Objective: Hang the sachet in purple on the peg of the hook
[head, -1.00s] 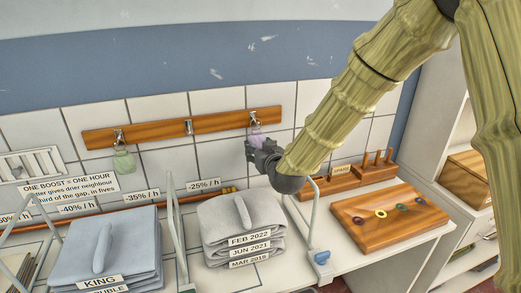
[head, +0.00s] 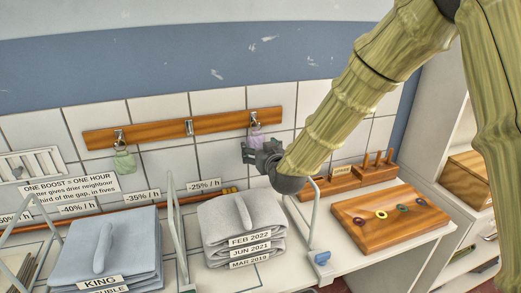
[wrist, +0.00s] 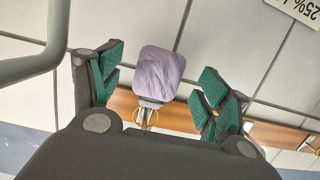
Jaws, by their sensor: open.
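The purple sachet (head: 256,141) hangs by its loop at the right hook (head: 255,118) of the wooden rail (head: 220,121). In the wrist view the sachet (wrist: 159,75) lies between the spread fingers, with a gap on each side, and its thin yellowish loop (wrist: 148,118) reaches to the hook. My gripper (head: 257,152) is open around the sachet's lower part and does not visibly touch it. In the wrist view my gripper (wrist: 157,85) shows green finger pads. How the loop sits on the peg is too small to tell.
A green sachet (head: 124,161) hangs from the left hook; the middle hook (head: 188,127) is empty. Below stand folded grey linen (head: 240,222) and blue linen (head: 108,250) with metal rails beside them. A wooden board with rings (head: 350,222) is at right.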

